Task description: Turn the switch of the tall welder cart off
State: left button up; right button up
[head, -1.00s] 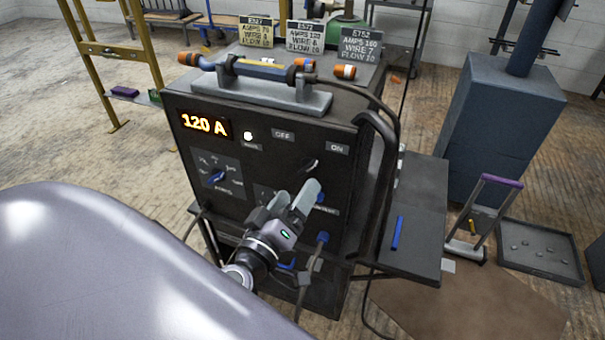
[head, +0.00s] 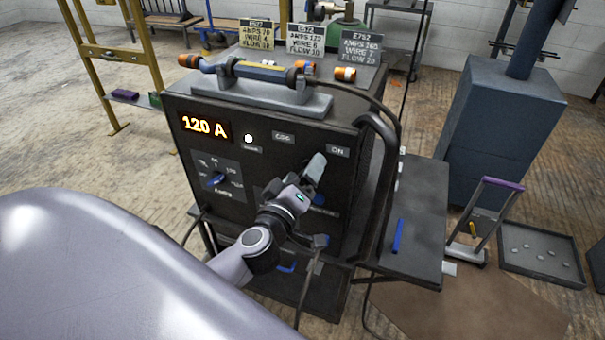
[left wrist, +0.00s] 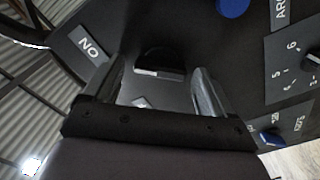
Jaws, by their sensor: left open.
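The tall welder cart (head: 262,135) stands before me with its dark front panel facing me. Its display (head: 205,126) glows "120 A" and a small white lamp (head: 248,139) is lit. The OFF label (head: 283,136) and the ON label (head: 338,151) sit above the switch; the ON label also shows rotated in the left wrist view (left wrist: 90,47). My left gripper (head: 314,168) is open at the panel and hides the switch in the head view. In the left wrist view the dark switch knob (left wrist: 160,62) lies between the two open fingers; contact cannot be told. My right gripper is out of view.
A torch and handle (head: 262,72) lie on the cart's top, with plates behind. A cable loops down its right side. A side shelf (head: 425,225) holds a blue stick. A blue dial (head: 216,179) is left on the panel. A blue-grey machine (head: 500,125) stands right.

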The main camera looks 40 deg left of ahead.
pick_arm(q)
jog(key=shift+w, duration=0.1)
jog(key=c, duration=1.1)
jog(key=shift+o, duration=0.2)
jog(key=n+p, duration=0.1)
jog(key=n, duration=0.4)
jog(key=n+p, duration=0.1)
jog(key=n, duration=0.4)
jog(key=f+n+p, duration=0.1)
jog(key=n, duration=0.4)
jog(key=shift+n+p, duration=0.3)
jog(key=shift+p, duration=0.1)
jog(key=shift+n, duration=0.3)
jog(key=o, duration=1.1)
jog(key=shift+c, duration=0.2)
